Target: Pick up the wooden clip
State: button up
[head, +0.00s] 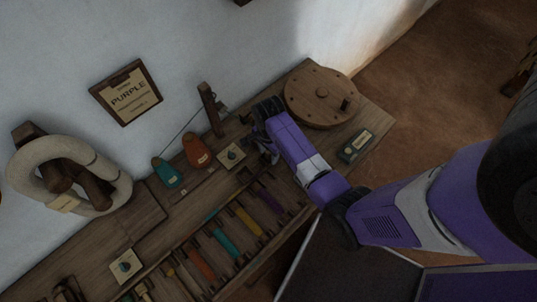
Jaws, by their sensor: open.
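My gripper (266,152) is in the head view, over the wooden bench beside the square card with a dark knob. Its dark fingers are small and partly hidden by my purple wrist. It looks empty. I cannot surely pick out the wooden clip. An upright dark wooden piece (210,109) stands at the wall, up and left of my gripper, apart from it. A small wooden clip-like piece also shows at the top of the framed sign reading PURPLE (127,92). I cannot tell if either is the clip.
A round wooden disc (318,95) with a peg lies right of my gripper. Teal (167,173) and orange (197,151) shuttle-like pieces lie left. A rack of coloured spools (223,243) runs along the front. A thick cream yarn coil (65,168) hangs at far left. A dark labelled box (355,146) sits right.

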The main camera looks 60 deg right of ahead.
grip_shut()
jog(key=shift+r, duration=0.15)
